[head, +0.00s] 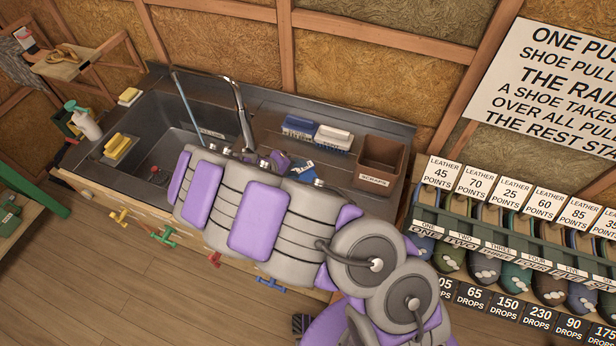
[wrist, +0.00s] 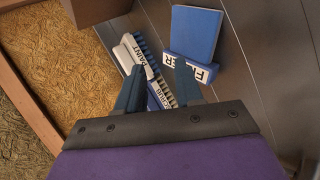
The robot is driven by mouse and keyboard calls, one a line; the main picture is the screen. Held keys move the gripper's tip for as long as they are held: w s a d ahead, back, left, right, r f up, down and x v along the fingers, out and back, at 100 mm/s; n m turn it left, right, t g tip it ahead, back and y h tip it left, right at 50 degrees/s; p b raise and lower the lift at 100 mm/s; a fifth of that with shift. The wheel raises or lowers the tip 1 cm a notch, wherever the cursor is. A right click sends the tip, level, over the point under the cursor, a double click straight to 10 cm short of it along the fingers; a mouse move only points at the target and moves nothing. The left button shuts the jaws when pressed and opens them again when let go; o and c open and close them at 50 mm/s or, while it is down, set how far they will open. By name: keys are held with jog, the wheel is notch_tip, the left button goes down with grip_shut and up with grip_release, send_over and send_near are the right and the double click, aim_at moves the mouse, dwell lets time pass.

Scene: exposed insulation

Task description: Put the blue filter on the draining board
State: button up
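The blue filter (wrist: 196,33) is a flat blue slab beside a white label in the wrist view. It appears to rest on the grey draining board (wrist: 266,60). In the head view the blue filter (head: 302,169) shows just right of the end of my arm, partly hidden, over the draining board (head: 345,110). My gripper (wrist: 157,75) has two dark blue fingers spread apart, with nothing seen between them but the brushes beyond. The right fingertip is close to the filter's label; I cannot tell whether it touches.
A blue brush (head: 298,125) and a white brush (head: 333,138) lie at the back of the board. A brown bin (head: 381,165) stands at its right end. The sink basin (head: 180,115) and tap (head: 243,110) are left. Labelled shoe racks (head: 500,235) stand at right.

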notch_tip(320, 180, up, 6)
jog(key=s+a+p, duration=0.1)
jog(key=p, duration=0.1)
jog(key=shift+a, duration=0.2)
jog(key=shift+d, duration=0.1)
jog(key=s+d+r+m+g, duration=0.2)
jog(key=s+d+r, duration=0.1)
jog(key=d+r, duration=0.3)
jog(key=s+d+r+m+g+b, duration=0.1)
jog(key=s+d+r+m+g, duration=0.1)
jog(key=s+d+r, duration=0.35)
jog(key=s+d+r+m+g, duration=0.1)
jog(key=s+d+r+m, duration=0.15)
jog(key=d, duration=0.55)
jog(key=s+a+r+g+y+b, duration=0.1)
jog(key=s+y, duration=0.3)
jog(key=s, duration=0.8)
jog(key=s+a+r+g+y+b, duration=0.1)
jog(key=s+y, duration=0.3)
jog(key=s, duration=0.8)
jog(key=shift+s+a+m+g, duration=0.2)
jog(key=shift+a+m+g, duration=0.05)
jog(key=shift+m+g, duration=0.1)
